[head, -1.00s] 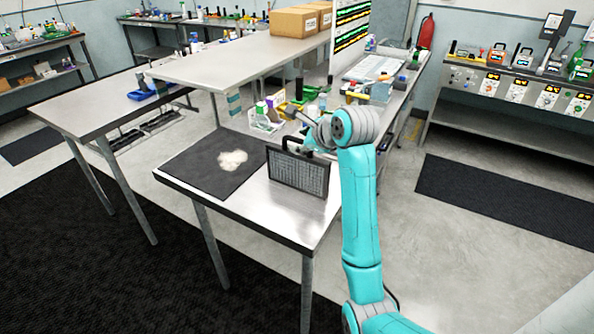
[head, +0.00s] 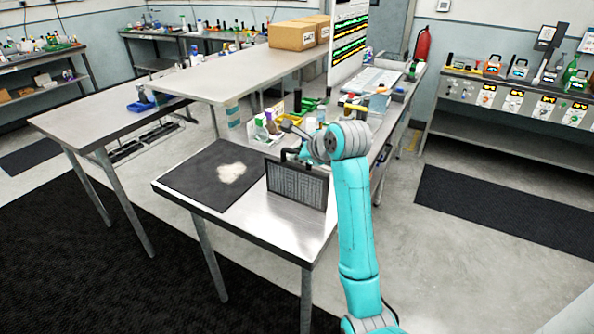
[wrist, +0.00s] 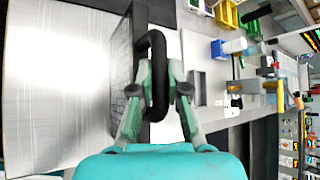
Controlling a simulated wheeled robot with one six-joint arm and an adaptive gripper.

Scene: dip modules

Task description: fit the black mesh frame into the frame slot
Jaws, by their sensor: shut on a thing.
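The black mesh frame (head: 296,184) is upright at the right part of the near metal table, its mesh face toward the head camera. Whether its lower edge touches the tabletop is unclear. In the wrist view the frame (wrist: 122,75) shows nearly edge-on, with its black loop handle (wrist: 154,45) toward my gripper. My gripper (wrist: 161,88) is shut on that handle, one finger on each side. In the head view my gripper (head: 305,153) is small and partly hidden behind the frame's top and my arm. I cannot pick out the frame slot for sure.
A dark mat (head: 197,185) with a pale patch of powder lies left of the frame on the metal table (head: 277,220). Bottles and small bins (head: 265,125) crowd the bench behind. A raised shelf (head: 235,75) carries cardboard boxes (head: 298,34). Bare tabletop lies in front of the frame.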

